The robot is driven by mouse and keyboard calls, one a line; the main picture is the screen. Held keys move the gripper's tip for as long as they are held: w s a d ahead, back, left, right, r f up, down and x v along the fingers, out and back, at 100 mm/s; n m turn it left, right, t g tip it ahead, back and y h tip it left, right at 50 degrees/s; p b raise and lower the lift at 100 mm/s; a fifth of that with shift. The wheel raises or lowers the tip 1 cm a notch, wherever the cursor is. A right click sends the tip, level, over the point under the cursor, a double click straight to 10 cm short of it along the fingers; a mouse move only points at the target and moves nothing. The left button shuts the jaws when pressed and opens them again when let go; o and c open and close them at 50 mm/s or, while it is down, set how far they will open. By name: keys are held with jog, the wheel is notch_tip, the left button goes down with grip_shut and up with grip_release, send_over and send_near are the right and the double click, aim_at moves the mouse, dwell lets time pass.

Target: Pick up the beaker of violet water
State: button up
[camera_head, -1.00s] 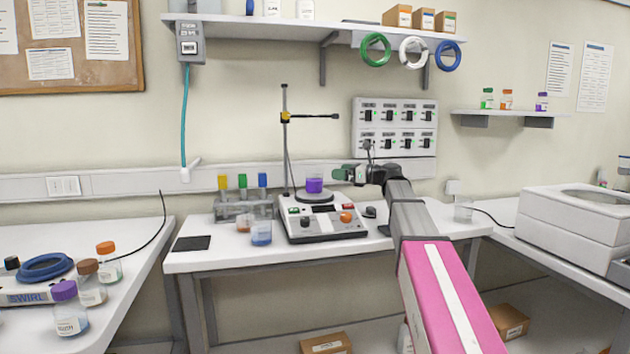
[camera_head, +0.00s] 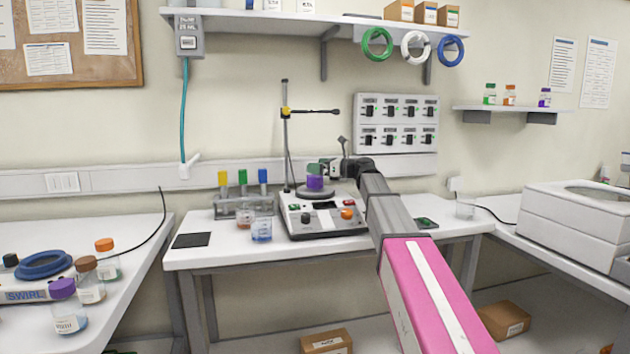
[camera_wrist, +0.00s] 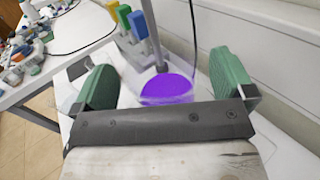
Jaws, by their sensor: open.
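The beaker of violet water (camera_head: 315,183) stands on the round plate of the hotplate stirrer (camera_head: 318,220), on the middle table. In the wrist view the violet water (camera_wrist: 167,89) shows between my two green fingers, a little ahead of the dark gripper body that hides its near side. My gripper (camera_head: 318,169) is open around the beaker's upper part, reaching in from the right. In the wrist view its fingers (camera_wrist: 165,82) stand wide on both sides, with a gap between each finger and the violet water.
A stand rod (camera_head: 286,140) rises just behind the beaker, with an arm above it. Two small beakers (camera_head: 262,230) stand in front of the rack.

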jog(key=shift+w+a, duration=0.3)
jog(key=shift+a, duration=0.35)
jog(key=c, duration=1.4)
jog(key=shift+c, duration=0.2)
jog(key=shift+r, duration=0.15)
